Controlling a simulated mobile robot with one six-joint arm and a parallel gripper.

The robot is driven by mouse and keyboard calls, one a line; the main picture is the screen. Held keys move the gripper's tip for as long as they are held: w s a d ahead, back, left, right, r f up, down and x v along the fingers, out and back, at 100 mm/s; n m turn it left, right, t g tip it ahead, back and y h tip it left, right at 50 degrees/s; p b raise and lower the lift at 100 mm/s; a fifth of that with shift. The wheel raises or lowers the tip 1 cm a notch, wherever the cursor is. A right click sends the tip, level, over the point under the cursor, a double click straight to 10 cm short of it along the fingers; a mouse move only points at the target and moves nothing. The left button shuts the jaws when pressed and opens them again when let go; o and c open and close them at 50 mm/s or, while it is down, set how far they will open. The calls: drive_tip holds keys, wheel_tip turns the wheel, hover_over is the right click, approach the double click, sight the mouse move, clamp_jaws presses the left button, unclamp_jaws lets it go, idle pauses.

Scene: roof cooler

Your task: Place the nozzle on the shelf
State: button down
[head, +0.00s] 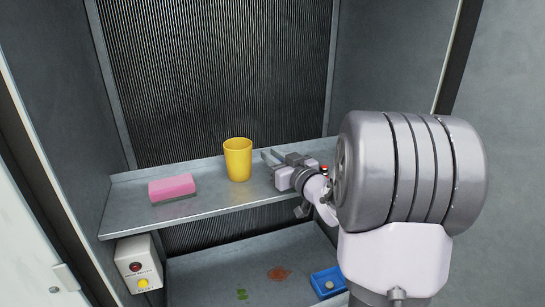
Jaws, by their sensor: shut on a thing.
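The shelf (225,203) is a grey metal ledge across the cabinet, in front of a dark ribbed panel. My gripper (270,157) is over the right part of the shelf, to the right of the yellow cup, with its fingertips pointing left. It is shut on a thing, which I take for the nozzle. The held thing is too small and too covered by the fingers to make out its shape. A small red bit shows just behind my gripper; I cannot tell what it belongs to. My arm hides the shelf's right end.
A yellow cup (238,160) stands upright near my fingertips. A pink sponge (172,188) lies at the shelf's left. Bare shelf lies between them and in front. Below are a control box (138,264), green and brown stains, and a blue tray (325,291). Side walls enclose the shelf.

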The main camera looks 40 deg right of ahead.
drive_tip(key=shift+s+f, duration=0.1)
drive_tip(key=shift+f, duration=0.05)
drive_tip(key=c, duration=1.6)
unclamp_jaws()
drive_tip(key=shift+o, duration=1.3)
drive_tip(key=shift+w, duration=0.3)
drive_tip(key=shift+s, duration=0.15)
